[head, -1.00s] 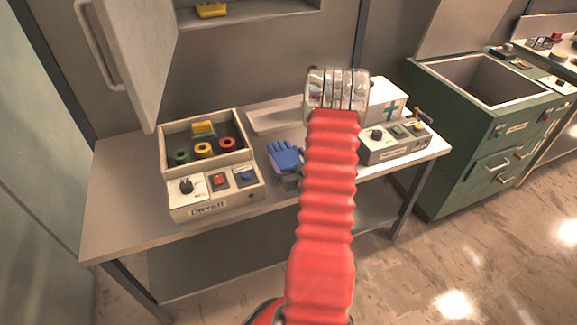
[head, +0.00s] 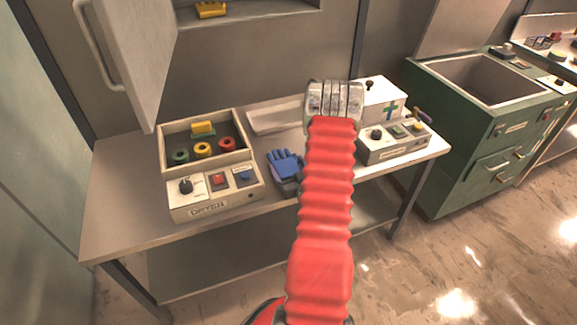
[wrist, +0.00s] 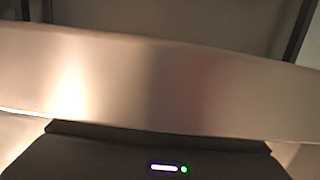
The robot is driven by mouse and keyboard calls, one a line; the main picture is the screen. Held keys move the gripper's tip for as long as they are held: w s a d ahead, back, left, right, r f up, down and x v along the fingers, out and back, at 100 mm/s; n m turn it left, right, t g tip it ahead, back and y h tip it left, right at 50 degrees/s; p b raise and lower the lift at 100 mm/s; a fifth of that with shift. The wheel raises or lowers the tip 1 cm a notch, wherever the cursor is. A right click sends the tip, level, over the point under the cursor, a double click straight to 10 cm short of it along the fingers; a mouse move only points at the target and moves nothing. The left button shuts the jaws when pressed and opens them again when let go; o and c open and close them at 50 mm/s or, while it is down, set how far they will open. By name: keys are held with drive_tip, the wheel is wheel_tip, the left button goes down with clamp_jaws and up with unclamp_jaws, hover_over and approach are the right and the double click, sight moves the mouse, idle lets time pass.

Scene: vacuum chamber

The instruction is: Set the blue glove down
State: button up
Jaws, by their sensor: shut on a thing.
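The blue glove (head: 284,162) shows in the head view just left of my red sleeved arm, over the middle of the table (head: 125,190). Its fingers point up and left. My gripper (head: 291,187) is shut on the glove at its lower end and is mostly hidden behind my arm. I cannot tell whether the glove touches the tabletop. In the wrist view a pale metallic band fills the middle above a dark housing with a small light; the glove does not show there.
The dryer box (head: 213,207) with coloured rings stands left of the glove. A control box (head: 392,145) and a white box with a green cross (head: 382,98) stand right. A shallow pale tray (head: 272,118) lies behind. An open cabinet door (head: 125,60) hangs at upper left.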

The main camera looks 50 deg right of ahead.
drive_tip(key=o, duration=1)
drive_tip(key=v, duration=1.2)
drive_tip(key=shift+d, duration=0.1)
